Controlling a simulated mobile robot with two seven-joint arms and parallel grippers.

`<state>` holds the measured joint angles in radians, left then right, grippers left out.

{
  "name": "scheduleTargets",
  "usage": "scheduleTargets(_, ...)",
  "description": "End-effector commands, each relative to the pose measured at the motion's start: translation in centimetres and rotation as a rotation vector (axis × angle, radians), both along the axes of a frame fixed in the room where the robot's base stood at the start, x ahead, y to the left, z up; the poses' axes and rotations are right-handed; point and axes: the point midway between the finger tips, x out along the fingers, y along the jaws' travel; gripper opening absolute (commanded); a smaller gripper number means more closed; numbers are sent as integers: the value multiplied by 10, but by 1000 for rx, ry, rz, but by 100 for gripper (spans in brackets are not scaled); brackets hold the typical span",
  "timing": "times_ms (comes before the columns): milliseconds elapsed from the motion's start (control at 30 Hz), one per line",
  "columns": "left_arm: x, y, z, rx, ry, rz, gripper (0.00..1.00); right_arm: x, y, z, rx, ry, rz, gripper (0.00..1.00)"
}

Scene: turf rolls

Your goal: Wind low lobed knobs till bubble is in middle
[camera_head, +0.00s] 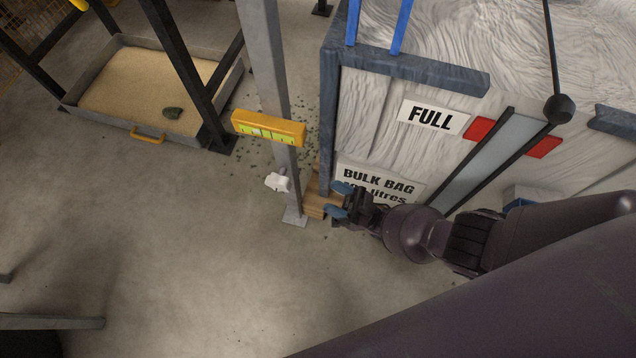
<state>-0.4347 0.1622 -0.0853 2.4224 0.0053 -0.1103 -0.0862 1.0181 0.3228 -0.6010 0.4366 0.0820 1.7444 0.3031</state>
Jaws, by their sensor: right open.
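A yellow level (268,129) with a bright green window is fixed across a grey upright post (265,60). Dark lines cross the window; the bubble's place in it is too small to tell. A white lobed knob (278,181) sits low on the post, below the level. My right gripper (339,200) reaches in from the right. Its blue-tipped fingers are apart with nothing between them, and they point left towards the knob. In the picture it is a short way to the right of the knob and does not touch it. My left gripper is out of view.
A white bulk bag (375,115) in a dark frame, with a FULL sign (433,117), fills the right, close to my right arm. A wooden pallet (316,196) shows at its foot. A sand tray (148,88) stands back left. The floor at lower left is mostly clear.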

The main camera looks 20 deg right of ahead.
Motion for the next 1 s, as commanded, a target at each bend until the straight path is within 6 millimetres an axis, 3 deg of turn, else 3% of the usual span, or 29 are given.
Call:
scheduleTargets(200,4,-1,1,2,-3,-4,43,-9,-12,0,0,1,1,51)
scheduleTargets(767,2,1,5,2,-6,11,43,-9,-13,2,-1,-1,0,51)
scheduleTargets(933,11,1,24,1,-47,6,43,-3,-34,24,-38,-30,10,51)
scheduleTargets(1000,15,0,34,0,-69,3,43,1,-40,46,-49,-67,42,51)
